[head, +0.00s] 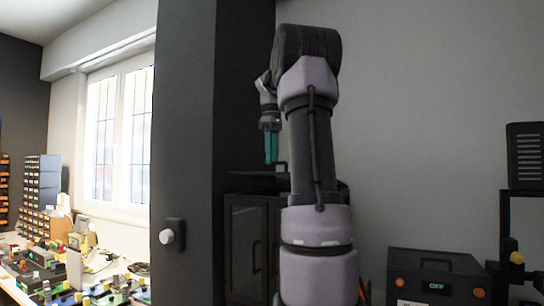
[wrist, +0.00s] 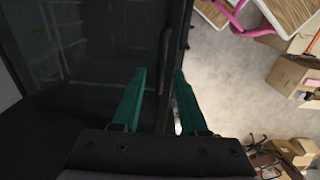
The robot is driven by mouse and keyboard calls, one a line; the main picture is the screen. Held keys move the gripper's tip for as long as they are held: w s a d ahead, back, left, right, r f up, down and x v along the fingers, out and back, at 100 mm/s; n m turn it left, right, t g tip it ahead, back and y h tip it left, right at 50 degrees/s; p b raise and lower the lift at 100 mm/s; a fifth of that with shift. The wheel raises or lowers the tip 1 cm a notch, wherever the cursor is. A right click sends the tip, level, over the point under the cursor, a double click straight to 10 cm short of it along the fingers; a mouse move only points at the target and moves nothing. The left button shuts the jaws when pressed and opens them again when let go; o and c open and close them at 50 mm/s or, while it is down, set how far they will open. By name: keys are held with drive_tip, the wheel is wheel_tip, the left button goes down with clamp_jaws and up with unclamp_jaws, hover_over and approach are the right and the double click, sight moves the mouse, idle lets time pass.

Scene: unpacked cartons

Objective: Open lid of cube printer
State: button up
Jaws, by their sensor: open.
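A dark, box-shaped machine (head: 240,245) stands behind my arm, which hides its right part; I take it as the cube printer. A handle shows on its front, and a dark flat panel lies at its top. In the head view my gripper (head: 271,148) points down above the machine, with teal fingers. In the wrist view the gripper (wrist: 160,72) is open and empty. A dark, glossy panel (wrist: 85,55) with a long handle (wrist: 166,58) lies beyond the fingers. The handle shows between the fingertips; I cannot tell whether they touch it.
A dark pillar (head: 186,120) stands left of the machine. A cluttered workbench (head: 110,265) is at the left. Cartons (wrist: 291,76) lie on the floor in the wrist view.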

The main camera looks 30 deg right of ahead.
clamp_jaws()
idle(1.4)
